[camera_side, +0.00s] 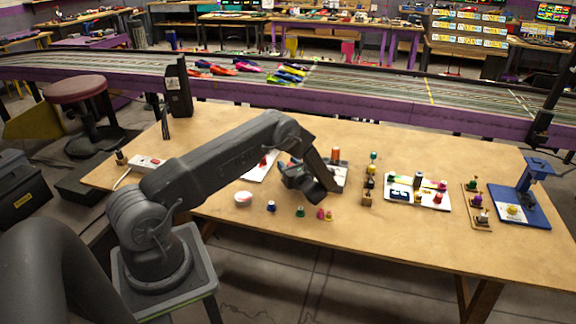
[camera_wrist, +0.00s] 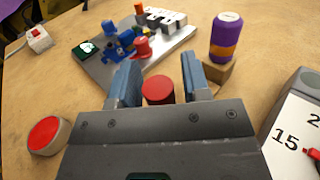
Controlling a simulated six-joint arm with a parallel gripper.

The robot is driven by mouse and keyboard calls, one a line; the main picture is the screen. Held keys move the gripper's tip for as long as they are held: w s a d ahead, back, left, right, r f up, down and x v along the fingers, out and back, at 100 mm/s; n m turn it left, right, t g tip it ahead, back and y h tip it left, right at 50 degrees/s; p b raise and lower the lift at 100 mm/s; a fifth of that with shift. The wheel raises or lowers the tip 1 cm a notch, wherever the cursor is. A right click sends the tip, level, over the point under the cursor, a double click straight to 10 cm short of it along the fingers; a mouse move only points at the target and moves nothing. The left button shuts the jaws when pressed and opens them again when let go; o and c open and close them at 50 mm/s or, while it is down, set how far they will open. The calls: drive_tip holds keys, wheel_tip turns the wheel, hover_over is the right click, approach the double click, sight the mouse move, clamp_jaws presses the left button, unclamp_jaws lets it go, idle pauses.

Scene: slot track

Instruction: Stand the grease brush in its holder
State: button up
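My gripper (camera_wrist: 160,64) has its two fingers apart, one on each side of a red cylinder (camera_wrist: 158,90). A gap shows between the cylinder and the right finger. The palm hides the cylinder's lower part, and I cannot tell whether it is the grease brush. In the side view my gripper (camera_side: 305,184) is low over the left-middle of the table, and the arm hides what is under it. I cannot make out a brush or which piece is its holder. A purple and orange cylinder (camera_wrist: 226,36) stands upright at a brown block (camera_wrist: 213,75), ahead and right of the fingers.
A grey board (camera_wrist: 103,75) with blue parts lies ahead. A round red-topped dish (camera_wrist: 47,134) is at left, a numbered card (camera_wrist: 293,140) at right. Small pieces, a white board (camera_side: 405,203) and a blue stand (camera_side: 520,215) occupy the table's right. The table's front right is clear.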

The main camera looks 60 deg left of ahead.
drive_tip(key=shift+o, duration=0.8)
drive_tip(key=shift+d, duration=0.1)
drive_tip(key=d, duration=0.6)
drive_tip(key=shift+d, duration=0.3)
drive_tip(key=shift+d+r, duration=0.1)
drive_tip(key=shift+d, duration=0.2)
drive_tip(key=s+d+r+n+g+h, duration=0.1)
drive_tip(key=s+d+r+n+h, duration=0.25)
drive_tip(key=r, duration=0.35)
drive_tip(key=s+d+r+n+h, duration=0.2)
drive_tip(key=d+r+n, duration=0.15)
drive_tip(key=r, duration=0.35)
drive_tip(key=s+d+r+n+g+h, duration=0.1)
drive_tip(key=s+d+r+n+h, duration=0.25)
drive_tip(key=r, duration=0.35)
drive_tip(key=s+d+r+n+t+h, duration=0.3)
drive_tip(key=s+d+r+h, duration=0.1)
drive_tip(key=s+d, duration=0.4)
drive_tip(key=s+d+r+n+t+h, duration=0.4)
drive_tip(key=s+d+r+h, duration=0.1)
drive_tip(key=s+d, duration=0.3)
drive_tip(key=shift+d+r+t, duration=0.3)
drive_tip(key=shift+d, duration=0.45)
